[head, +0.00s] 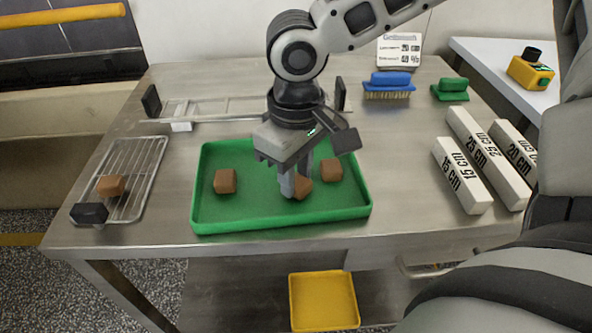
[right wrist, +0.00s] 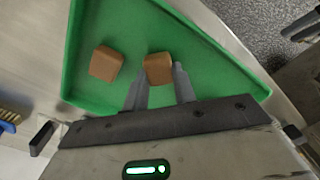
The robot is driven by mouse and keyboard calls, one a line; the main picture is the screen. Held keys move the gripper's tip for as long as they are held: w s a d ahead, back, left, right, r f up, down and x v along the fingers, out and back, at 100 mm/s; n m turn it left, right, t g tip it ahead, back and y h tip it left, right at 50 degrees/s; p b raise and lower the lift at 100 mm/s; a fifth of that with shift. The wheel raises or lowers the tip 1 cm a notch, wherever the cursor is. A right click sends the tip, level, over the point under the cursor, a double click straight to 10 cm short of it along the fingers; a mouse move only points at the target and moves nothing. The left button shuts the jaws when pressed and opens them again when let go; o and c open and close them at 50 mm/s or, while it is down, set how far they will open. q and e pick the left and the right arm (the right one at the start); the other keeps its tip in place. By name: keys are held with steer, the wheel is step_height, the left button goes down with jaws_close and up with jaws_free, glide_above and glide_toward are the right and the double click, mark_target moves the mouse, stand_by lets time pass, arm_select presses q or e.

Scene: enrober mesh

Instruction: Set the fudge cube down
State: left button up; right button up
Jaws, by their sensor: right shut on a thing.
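My right gripper (head: 296,190) reaches down into the green tray (head: 270,222) and is shut on a brown fudge cube (head: 304,188). The held cube is low over the tray floor; I cannot tell whether it touches it. In the right wrist view the cube (right wrist: 158,69) sits at the fingertips (right wrist: 158,88). One brown cube (head: 225,181) lies in the tray to the left and another (head: 331,170) to the right, close to the held one. My left gripper is not in view.
A wire rack (head: 150,160) at the left carries a brown cube (head: 111,186) and a dark block (head: 90,213). A metal frame (head: 225,108) lies behind the tray. Blue (head: 388,85) and green (head: 450,89) brushes stand at the back; white labelled blocks (head: 462,175) lie right.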

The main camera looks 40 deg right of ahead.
steer(key=o, duration=0.8)
steer(key=shift+f, duration=0.15)
steer(key=shift+c, duration=0.2)
step_height(320, 180, up, 12)
steer(key=p, duration=0.2)
steer(key=shift+r+p, duration=0.2)
steer(key=shift+p, duration=0.15)
